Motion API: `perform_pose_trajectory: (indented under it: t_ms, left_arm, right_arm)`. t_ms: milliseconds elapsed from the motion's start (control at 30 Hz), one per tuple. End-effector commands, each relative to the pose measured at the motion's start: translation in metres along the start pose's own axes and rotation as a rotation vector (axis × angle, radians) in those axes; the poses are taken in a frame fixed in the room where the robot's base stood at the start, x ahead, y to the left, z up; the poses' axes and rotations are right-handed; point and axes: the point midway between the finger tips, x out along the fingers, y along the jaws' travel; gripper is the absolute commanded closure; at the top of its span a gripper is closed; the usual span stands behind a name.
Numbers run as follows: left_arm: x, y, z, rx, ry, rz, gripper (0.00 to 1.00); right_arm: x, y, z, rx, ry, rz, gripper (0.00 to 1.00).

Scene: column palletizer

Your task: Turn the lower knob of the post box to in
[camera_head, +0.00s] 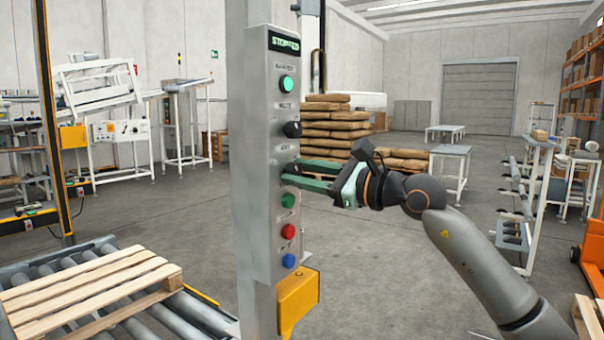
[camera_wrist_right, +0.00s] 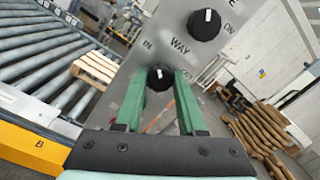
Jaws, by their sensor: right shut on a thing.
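The post box (camera_head: 257,150) is a tall grey panel in the middle of the head view, with a display reading STOPPED. Its upper black knob (camera_head: 292,129) is clear of my gripper and also shows in the right wrist view (camera_wrist_right: 204,25). The lower knob (camera_wrist_right: 160,77) is black with a white mark, below a label reading WAY. My right gripper (camera_head: 290,176) reaches it from the right; its green fingers (camera_wrist_right: 160,88) are shut on the knob's two sides. In the head view the fingers mostly hide this knob. My left gripper is not in view.
Green (camera_head: 288,200), red (camera_head: 289,231) and blue (camera_head: 289,261) buttons sit just below my fingers, and another green button (camera_head: 286,84) above. A yellow box (camera_head: 298,299) juts from the post's foot. A wooden pallet (camera_head: 85,293) lies on rollers at left. Stacked sacks (camera_head: 335,125) stand behind.

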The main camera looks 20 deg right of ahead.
Motion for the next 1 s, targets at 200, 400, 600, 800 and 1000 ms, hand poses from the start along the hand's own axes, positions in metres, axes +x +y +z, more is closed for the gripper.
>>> perform_pose_trajectory:
  t_ms: [200,400,600,800,1000]
  left_arm:
    - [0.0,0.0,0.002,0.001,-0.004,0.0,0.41]
    - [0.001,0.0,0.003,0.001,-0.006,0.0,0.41]
    - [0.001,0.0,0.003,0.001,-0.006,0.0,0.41]
    - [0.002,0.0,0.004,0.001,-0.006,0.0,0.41]
    - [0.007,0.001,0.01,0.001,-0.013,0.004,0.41]
  right_arm:
    - [0.0,-0.001,0.0,-0.004,0.001,-0.002,1.0]
    - [0.0,0.0,0.0,-0.002,0.0,-0.001,0.38]
    - [0.0,0.0,0.0,-0.001,0.0,-0.001,0.31]
    - [-0.005,0.0,-0.001,-0.002,0.0,-0.002,0.31]
    - [-0.038,0.0,-0.003,-0.003,0.002,-0.004,0.31]
